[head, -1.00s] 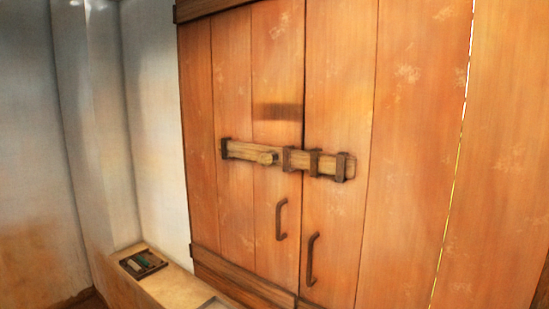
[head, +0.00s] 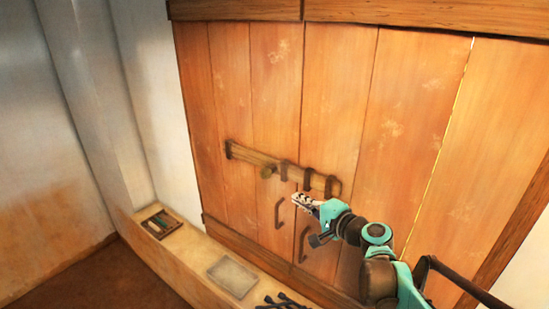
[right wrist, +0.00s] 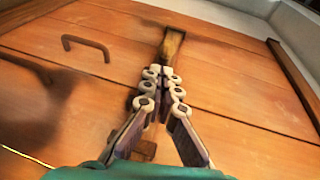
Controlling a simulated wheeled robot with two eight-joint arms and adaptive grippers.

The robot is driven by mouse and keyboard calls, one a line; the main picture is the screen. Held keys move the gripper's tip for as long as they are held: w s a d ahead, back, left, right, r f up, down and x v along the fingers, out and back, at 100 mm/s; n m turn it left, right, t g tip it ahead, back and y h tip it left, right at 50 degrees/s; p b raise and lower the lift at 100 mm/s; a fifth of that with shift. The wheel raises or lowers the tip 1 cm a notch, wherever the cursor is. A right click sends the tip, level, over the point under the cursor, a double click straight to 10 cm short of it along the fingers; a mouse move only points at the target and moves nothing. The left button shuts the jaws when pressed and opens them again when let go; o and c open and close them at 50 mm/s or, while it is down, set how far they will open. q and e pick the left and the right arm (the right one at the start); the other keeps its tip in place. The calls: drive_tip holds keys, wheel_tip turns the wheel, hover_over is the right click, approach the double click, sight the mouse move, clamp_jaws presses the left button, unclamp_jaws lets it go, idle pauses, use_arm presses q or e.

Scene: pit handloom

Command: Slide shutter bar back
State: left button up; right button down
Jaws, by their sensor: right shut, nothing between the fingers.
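The wooden shutter bar (head: 250,156) lies nearly level across the plank shutters, running through dark brackets and across the seam between the leaves. A round knob (head: 267,171) sticks out of it left of the seam. My right gripper (head: 296,198) is shut and empty, just below the bar's right part and right of the knob. In the right wrist view the bar (right wrist: 174,43) shows beyond the closed fingertips (right wrist: 160,73), which hide part of it. I cannot tell whether they touch the bar or a bracket. My left gripper is not in view.
Two dark pull handles (head: 279,213) are fixed below the bar, close to my right gripper. A ledge below carries a small box of coloured items (head: 158,223), a grey tray (head: 232,277) and dark pieces (head: 285,302).

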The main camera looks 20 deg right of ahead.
sight(269, 175)
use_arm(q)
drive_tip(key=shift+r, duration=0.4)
use_arm(e)
drive_tip(key=shift+w+d+r+m+t, duration=0.25)
drive_tip(key=shift+d+r, duration=0.2)
drive_tip(key=shift+r, duration=0.25)
drive_tip(key=shift+a, duration=0.1)
drive_tip(key=p+x, duration=0.1)
drive_tip(key=x, duration=1.3)
drive_tip(key=shift+f, duration=0.1)
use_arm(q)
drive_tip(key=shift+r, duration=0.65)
